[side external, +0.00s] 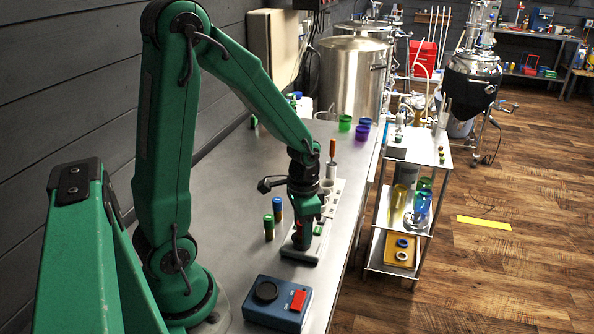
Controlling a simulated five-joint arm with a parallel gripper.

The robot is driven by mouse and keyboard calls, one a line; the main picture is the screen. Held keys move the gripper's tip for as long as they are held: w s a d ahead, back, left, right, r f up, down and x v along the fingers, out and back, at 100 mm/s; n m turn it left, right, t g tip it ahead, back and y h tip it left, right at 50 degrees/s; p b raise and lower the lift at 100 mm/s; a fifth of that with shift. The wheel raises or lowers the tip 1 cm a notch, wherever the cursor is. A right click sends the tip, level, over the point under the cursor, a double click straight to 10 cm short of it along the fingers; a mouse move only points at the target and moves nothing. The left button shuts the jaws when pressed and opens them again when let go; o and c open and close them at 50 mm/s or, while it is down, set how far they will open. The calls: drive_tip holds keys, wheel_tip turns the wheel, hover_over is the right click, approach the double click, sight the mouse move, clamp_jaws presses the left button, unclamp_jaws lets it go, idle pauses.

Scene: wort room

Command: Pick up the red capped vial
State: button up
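My gripper (303,238) points down over the metal bench (238,207), with its tips low near the bench top. Its fingers are seen edge-on and overlap, so I cannot tell whether they are open or shut. Two vials stand upright just left of the gripper: a green-topped one (268,228) and a blue one (278,210). No red cap shows clearly elsewhere on the bench.
A blue box (277,303) with a black round top plate and red switch sits at the near end. An orange-handled tool (332,152) stands behind the rack. Green (345,123) and purple (362,133) cups stand farther back. A metal cart (418,148) is right of the bench.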

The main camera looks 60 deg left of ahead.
clamp_jaws()
drive_tip(key=shift+r, duration=0.2)
drive_tip(key=shift+r, duration=1.8)
drive_tip(key=s+d+r, duration=0.3)
drive_tip(key=d+r, duration=0.4)
drive_tip(key=d, duration=0.4)
drive_tip(key=shift+s, duration=0.3)
